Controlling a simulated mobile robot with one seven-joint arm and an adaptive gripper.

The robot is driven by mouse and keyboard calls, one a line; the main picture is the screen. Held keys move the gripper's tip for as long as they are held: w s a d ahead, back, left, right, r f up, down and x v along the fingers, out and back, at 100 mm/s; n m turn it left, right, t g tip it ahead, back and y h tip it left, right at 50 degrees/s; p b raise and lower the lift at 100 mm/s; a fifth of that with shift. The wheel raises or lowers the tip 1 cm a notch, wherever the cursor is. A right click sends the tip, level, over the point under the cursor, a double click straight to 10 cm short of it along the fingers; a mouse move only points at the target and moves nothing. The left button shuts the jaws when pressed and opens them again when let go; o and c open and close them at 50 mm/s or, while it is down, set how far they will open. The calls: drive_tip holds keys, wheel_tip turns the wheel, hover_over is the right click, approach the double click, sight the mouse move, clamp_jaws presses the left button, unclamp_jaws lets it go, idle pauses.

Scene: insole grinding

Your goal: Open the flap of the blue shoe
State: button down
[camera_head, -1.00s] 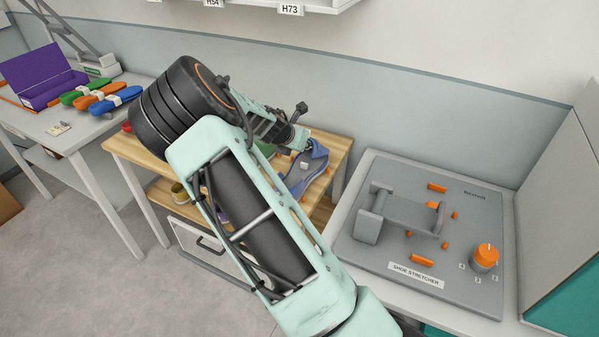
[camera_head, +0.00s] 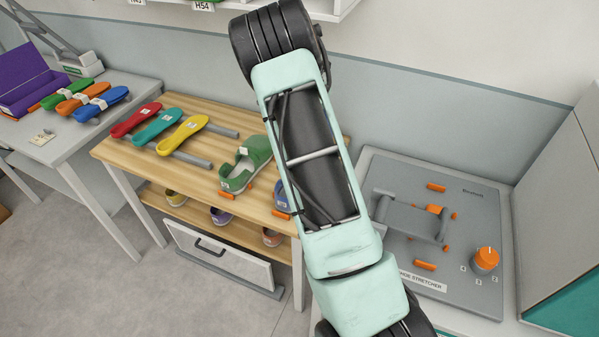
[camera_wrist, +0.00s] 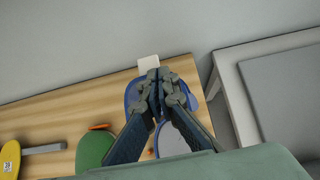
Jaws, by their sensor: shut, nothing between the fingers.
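In the wrist view my gripper (camera_wrist: 157,78) is shut and empty. Its fingertips are over the far part of the blue shoe (camera_wrist: 131,97), and the fingers cover much of it. Blue edges show on both sides of the fingers, and a grey area (camera_wrist: 174,142) lies nearer. I cannot tell whether the fingers touch the shoe or how its flap lies. In the head view my arm hides the gripper and nearly all of the blue shoe, leaving a small blue part (camera_head: 281,198) at the arm's left edge.
A green shoe (camera_head: 246,163) stands left of the blue one on the wooden table (camera_head: 124,156). Red, teal and yellow insoles (camera_head: 183,134) lie farther left on grey bars. A grey shoe stretcher (camera_head: 385,252) is to the right. The wall is close behind.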

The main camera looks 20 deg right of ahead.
drive_tip(key=shift+w+d+p, duration=0.4)
drive_tip(key=shift+w+d, duration=0.35)
drive_tip(key=shift+d, duration=0.1)
drive_tip(key=shift+w+d, duration=0.25)
drive_tip(key=shift+w+d+f+g+y+p, duration=0.4)
drive_tip(key=shift+w+d+g+y, duration=0.2)
drive_tip(key=shift+w+d, duration=0.2)
drive_tip(key=shift+w+d+f+g+y+p, duration=0.3)
drive_tip(key=shift+w+d+g+y+p, duration=0.05)
drive_tip(key=shift+w+d+g+y, duration=0.35)
drive_tip(key=shift+w, duration=0.15)
drive_tip(key=s+a+r, duration=0.1)
drive_tip(key=s+a, duration=0.8)
